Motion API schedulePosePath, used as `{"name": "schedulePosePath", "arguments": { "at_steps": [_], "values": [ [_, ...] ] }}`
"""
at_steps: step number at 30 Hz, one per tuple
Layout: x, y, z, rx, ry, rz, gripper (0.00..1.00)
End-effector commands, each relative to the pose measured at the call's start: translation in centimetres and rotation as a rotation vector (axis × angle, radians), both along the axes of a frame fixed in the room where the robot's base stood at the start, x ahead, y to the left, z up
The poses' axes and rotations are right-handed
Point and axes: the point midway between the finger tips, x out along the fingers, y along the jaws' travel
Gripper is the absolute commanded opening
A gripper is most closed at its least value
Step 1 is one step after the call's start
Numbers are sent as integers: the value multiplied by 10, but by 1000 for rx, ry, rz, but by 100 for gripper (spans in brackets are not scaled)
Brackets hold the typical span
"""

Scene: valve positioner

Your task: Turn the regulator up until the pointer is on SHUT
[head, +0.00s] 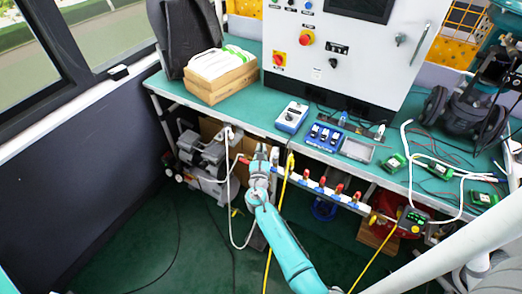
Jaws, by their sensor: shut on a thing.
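My gripper (266,153) is at the left end of a white pipe manifold (285,172), just below the front edge of the bench. Its jaws are closed on a small part, which I take to be the regulator. The fingers hide most of that part. A red fitting (243,160) shows just left of the gripper. I cannot make out a pointer or the SHUT mark from here.
Several red-handled valves (320,185) line the manifold to the right. Yellow hoses (279,215) and a white hose (231,205) hang nearby.

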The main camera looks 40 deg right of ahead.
Motion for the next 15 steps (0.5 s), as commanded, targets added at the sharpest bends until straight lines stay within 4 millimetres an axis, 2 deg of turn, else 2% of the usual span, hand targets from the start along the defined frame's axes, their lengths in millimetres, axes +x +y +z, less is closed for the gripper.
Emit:
{"name": "schedulePosePath", "arguments": {
  "at_steps": [15],
  "values": [
    [3, 2, 1, -1, 1, -406, 0]
  ]
}}
